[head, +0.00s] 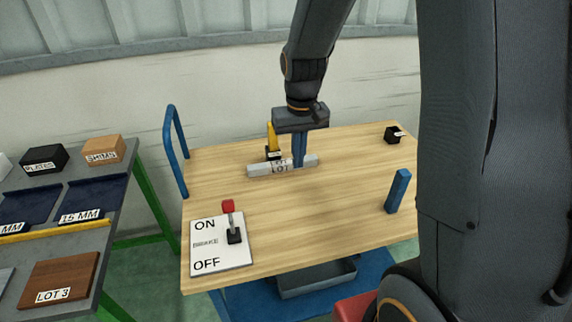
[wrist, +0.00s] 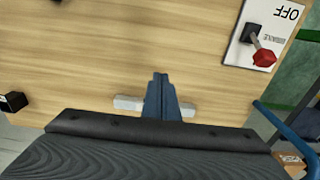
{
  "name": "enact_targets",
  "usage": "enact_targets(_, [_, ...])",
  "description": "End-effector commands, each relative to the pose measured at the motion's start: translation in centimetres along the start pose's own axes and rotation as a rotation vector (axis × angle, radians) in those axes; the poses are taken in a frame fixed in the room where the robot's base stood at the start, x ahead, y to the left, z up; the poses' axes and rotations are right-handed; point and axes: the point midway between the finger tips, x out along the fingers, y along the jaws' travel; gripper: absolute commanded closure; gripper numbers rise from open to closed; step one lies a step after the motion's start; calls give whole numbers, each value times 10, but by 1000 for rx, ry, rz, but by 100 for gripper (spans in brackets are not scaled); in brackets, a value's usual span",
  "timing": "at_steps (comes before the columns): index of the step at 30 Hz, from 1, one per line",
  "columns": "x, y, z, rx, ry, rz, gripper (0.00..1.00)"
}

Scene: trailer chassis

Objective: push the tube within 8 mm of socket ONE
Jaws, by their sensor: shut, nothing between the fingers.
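A light grey bar (head: 262,170), probably the tube, lies across the wooden deck (head: 330,215). It carries a label reading LOT, with a smaller line I cannot read. It also shows in the wrist view (wrist: 128,102), on both sides of the fingers. My gripper (head: 299,165) is shut and empty, with its blue fingers pointing down at the bar, right of its middle. The fingers (wrist: 160,76) hide part of the bar, and I cannot tell whether they touch it. No label reading ONE is legible, so I cannot identify the socket.
A yellow upright piece (head: 271,136) on a black base stands just behind the bar. A black block (head: 392,135) sits at the deck's far right. A blue post (head: 398,191) stands at right, and a brake panel (head: 222,258) with a red-knobbed lever at front left. The deck's middle is clear.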

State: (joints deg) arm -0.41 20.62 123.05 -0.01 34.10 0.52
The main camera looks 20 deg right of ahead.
Motion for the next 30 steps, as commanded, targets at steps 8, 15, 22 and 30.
enact_targets(8, [24, -4, -66, -3, -37, 0, 100])
enact_targets(15, [36, -5, -73, -3, -42, 0, 100])
enact_targets(22, [71, -5, -71, -2, -44, 0, 100])
enact_targets(30, [116, -5, -69, -2, -43, 0, 100])
